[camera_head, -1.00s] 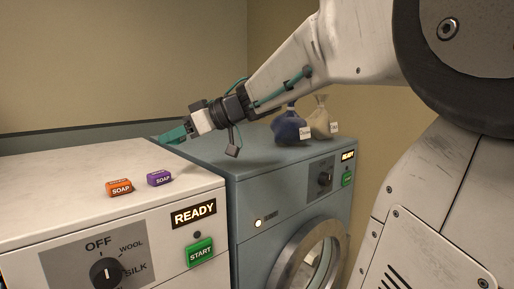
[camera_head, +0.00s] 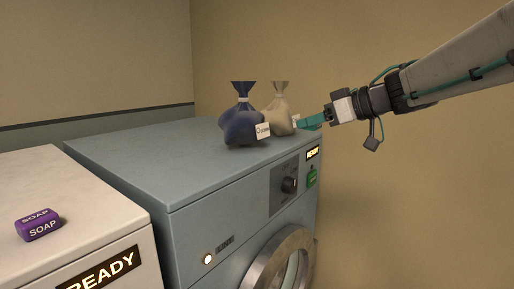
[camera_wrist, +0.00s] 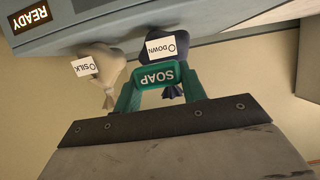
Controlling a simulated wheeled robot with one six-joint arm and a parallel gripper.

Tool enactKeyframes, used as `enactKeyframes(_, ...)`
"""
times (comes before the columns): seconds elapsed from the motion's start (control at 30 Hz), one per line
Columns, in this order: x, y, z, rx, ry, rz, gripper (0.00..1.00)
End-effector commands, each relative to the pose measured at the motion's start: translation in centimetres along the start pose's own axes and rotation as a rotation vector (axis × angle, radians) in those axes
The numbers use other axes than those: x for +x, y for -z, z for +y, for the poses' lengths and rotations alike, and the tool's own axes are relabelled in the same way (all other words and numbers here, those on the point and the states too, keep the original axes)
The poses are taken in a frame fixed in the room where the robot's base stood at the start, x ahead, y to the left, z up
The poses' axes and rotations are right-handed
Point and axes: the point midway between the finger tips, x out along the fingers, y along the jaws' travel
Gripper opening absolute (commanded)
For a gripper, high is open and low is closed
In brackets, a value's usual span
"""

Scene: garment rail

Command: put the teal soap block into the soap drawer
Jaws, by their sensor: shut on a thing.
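The teal soap block (camera_wrist: 155,77), marked SOAP, is between the fingers of my gripper (camera_wrist: 160,88) in the wrist view. My gripper is shut on it. In the camera_head view my gripper (camera_head: 312,121) is held out to the left from the right side, near the blue-grey machine's right edge and beside the bags. The block cannot be told from the teal fingers there. No open soap drawer can be made out in these frames.
The blue-grey machine (camera_head: 150,150) bears a dark blue bag (camera_head: 240,125) and a beige bag (camera_head: 279,108). Its round door (camera_head: 262,270) is at the front. The white machine (camera_head: 90,200) at left bears a purple soap block (camera_head: 38,225). Free room lies by the right wall.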

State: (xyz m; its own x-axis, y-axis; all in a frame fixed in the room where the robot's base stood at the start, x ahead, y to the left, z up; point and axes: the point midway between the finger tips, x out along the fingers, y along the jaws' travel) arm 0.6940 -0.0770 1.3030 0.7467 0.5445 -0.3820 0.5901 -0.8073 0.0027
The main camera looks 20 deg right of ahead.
Motion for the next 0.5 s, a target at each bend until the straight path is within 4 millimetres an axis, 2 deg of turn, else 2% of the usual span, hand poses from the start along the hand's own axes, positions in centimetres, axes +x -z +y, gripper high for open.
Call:
enactKeyframes(0.3, 8.1, -0.8, -0.2, 0.003, 0.007, -0.003, 0.2)
enactKeyframes(0.5, 11.3, -1.1, 0.0, 0.001, 0.003, -0.001, 0.2)
